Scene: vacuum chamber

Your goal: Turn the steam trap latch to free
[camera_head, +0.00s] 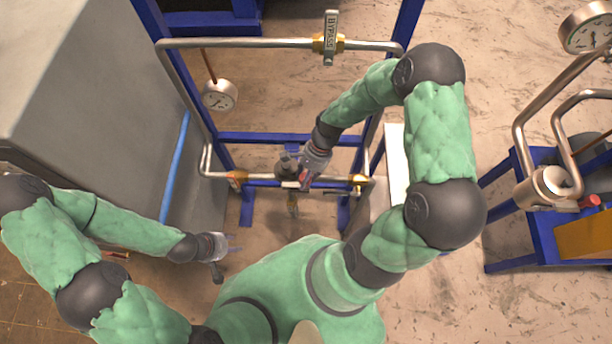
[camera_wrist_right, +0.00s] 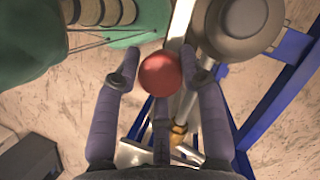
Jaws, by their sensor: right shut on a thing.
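A round red knob (camera_wrist_right: 160,74) sits between the fingertips of my right gripper (camera_wrist_right: 165,70) in the right wrist view. The gripper is shut on it. In the head view my right gripper (camera_head: 304,182) is at the lower pipe, and its hand hides the knob and most of the latch. A dark round body (camera_wrist_right: 238,26), perhaps the steam trap, is just beyond the right finger; a dark part also shows beside the hand in the head view (camera_head: 286,164). My left gripper (camera_head: 226,257) is empty with its fingers spread, low beside the grey cabinet.
A blue frame (camera_head: 270,138) carries the pipes, with a bypass handle (camera_head: 331,38) on the upper one and a gauge (camera_head: 220,95) at left. A grey cabinet (camera_head: 75,80) stands left. Another blue stand (camera_head: 545,220) with pipes is at right. Open floor lies between.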

